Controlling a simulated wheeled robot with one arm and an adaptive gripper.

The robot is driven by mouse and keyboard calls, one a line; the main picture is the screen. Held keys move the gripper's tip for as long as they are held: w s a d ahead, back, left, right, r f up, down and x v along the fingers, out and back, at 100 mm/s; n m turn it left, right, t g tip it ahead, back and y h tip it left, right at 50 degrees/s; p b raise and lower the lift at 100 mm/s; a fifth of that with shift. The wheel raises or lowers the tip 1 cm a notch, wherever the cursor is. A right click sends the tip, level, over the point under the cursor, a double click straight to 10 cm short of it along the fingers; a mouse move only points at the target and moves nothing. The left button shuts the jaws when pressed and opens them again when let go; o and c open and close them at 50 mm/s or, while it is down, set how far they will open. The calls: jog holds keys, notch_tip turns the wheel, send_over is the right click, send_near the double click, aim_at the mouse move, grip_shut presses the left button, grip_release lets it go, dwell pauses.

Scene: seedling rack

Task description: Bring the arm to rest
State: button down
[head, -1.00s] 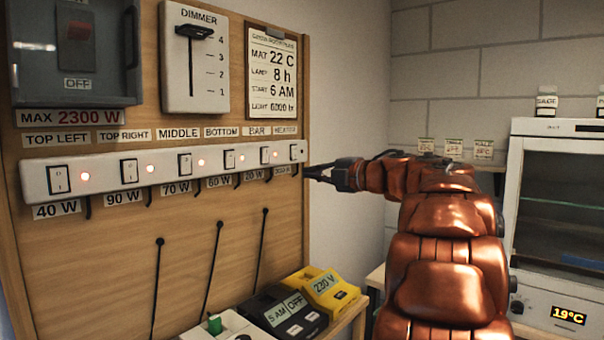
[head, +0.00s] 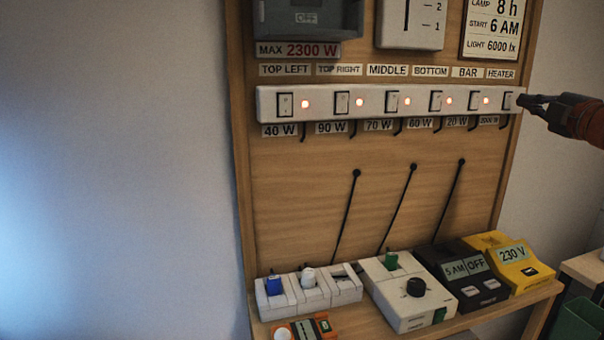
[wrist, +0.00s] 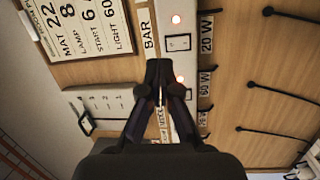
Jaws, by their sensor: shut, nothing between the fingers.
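My gripper (head: 532,100) is at the right edge of the head view, at the right end of the white switch strip (head: 335,117), close to the HEATER switch (head: 507,101). Its fingers are together with nothing between them. In the wrist view my gripper (wrist: 163,72) points toward the board, its tips in front of the strip near the BAR label (wrist: 148,33). I cannot tell whether the tips touch anything. Red lamps glow beside the other switches; any lamp by HEATER is hidden or unlit. Most of my arm is outside the head view.
The wooden board (head: 300,190) carries the strip, a grey switch box (head: 310,20) and a dimmer (head: 410,25). Bare wall lies left.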

jog(key=s+a+f+m+g+h+p, duration=0.1)
jog(key=s+a+f+m+g+h, duration=0.1)
jog(key=s+a+f+m+g, duration=0.5)
jog(key=s+a+f+m+g+h+p, duration=0.15)
jog(key=f+m, duration=0.35)
jog(key=f, duration=0.5)
jog(key=s+a+f+m+g+h+p, duration=0.1)
jog(key=s+a+f+m+g+h, duration=0.35)
jog(key=f, duration=0.45)
jog(key=s+a+f+g+y, duration=0.3)
jog(key=s+a+f, duration=0.3)
jog(key=s+a, duration=0.4)
jog(key=s+a+f+g+y+p, duration=0.1)
jog(key=s+a+f+g+y, duration=0.3)
jog(key=s+a+f, duration=0.3)
jog(key=s+a+g, duration=0.1)
jog(key=s+a, duration=0.2)
jog(key=s, duration=0.4)
jog(key=shift+y, duration=0.3)
jog(key=shift+m, duration=0.25)
